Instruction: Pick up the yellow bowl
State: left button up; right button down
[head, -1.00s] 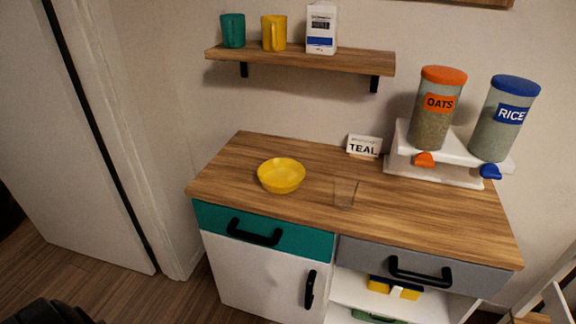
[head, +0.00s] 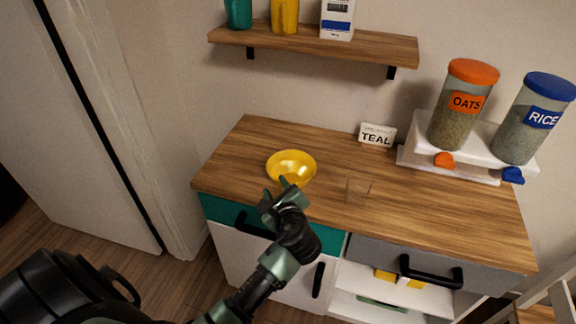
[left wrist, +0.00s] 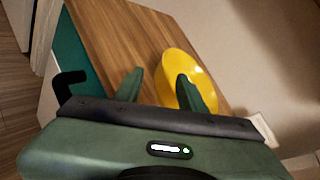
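The yellow bowl (head: 291,167) stands upright and empty on the wooden cabinet top. My left gripper (head: 283,190) is at the front edge of the bowl in the head view, and its fingers overlap the near rim in the picture. In the left wrist view the bowl (left wrist: 190,76) is ahead and to the right, with the right finger in front of it. I cannot tell whether a finger touches the bowl. My right gripper is not in view.
A clear glass (head: 358,190) stands right of the bowl. A TEAL sign (head: 376,135) and the oats (head: 462,105) and rice (head: 533,118) dispensers are behind to the right. The shelf (head: 315,43) hangs above. Black handles stick out from the cabinet front.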

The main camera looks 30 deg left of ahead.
aim_at(270, 173)
pick_arm(q)
jog(key=shift+w+a+r, duration=0.1)
jog(key=shift+w+a, duration=0.15)
jog(key=shift+a, duration=0.1)
jog(key=shift+w+a, duration=0.2)
jog(key=shift+w, duration=0.05)
jog(key=x, duration=0.5)
jog(key=shift+p, duration=0.3)
jog(key=shift+w+a+f, duration=0.25)
jog(key=shift+w+a, duration=0.05)
jog(key=shift+a, duration=0.05)
jog(key=shift+w+a, duration=0.1)
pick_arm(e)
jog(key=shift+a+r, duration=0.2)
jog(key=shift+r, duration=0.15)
pick_arm(q)
grip_shut()
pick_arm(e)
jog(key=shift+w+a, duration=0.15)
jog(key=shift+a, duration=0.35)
pick_arm(q)
jog(key=shift+r, duration=0.1)
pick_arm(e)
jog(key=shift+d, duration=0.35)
